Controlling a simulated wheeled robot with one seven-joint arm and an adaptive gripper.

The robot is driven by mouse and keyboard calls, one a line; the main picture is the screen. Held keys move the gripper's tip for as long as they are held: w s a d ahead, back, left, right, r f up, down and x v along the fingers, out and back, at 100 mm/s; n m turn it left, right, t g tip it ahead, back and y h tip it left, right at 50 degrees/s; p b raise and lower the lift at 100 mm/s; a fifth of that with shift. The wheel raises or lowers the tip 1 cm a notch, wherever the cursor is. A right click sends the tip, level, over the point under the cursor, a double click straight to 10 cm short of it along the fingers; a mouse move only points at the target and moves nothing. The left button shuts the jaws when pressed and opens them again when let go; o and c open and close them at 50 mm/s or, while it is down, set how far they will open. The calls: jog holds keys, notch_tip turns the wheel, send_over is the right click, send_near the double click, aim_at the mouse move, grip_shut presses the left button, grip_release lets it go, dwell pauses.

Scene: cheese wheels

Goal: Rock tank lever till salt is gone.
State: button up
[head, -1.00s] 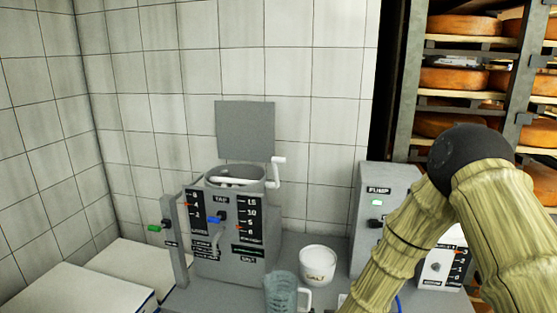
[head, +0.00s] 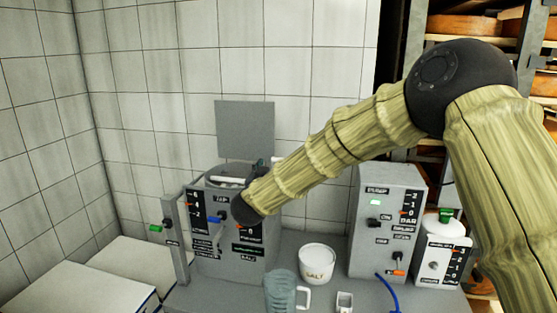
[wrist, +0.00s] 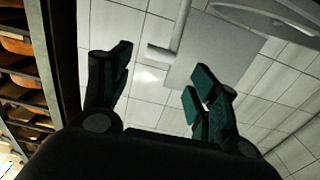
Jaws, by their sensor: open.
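The grey tank (head: 225,262) stands against the tiled wall with its square lid (head: 245,130) raised behind the round opening. Its white crank-shaped lever, on the upper right side, is mostly hidden behind my arm in the head view. In the wrist view the lever (wrist: 160,52) shows just beyond the fingertips, in front of the grey lid (wrist: 215,55). My gripper (wrist: 160,78) is open, its two teal fingers wide apart and apparently not touching the lever. A white tub marked SALT (head: 317,264) stands right of the tank. The inside of the tank cannot be seen clearly.
A clear jug (head: 280,292) stands in front of the tank. The grey pump box (head: 385,225) and a white canister (head: 441,255) are to the right, with a blue hose (head: 388,290). Cheese racks (head: 540,55) rise behind my arm. White-topped blocks (head: 75,290) lie left.

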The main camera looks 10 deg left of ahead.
jog(key=w+p, duration=0.2)
jog(key=w, duration=0.6)
jog(key=shift+w, duration=0.25)
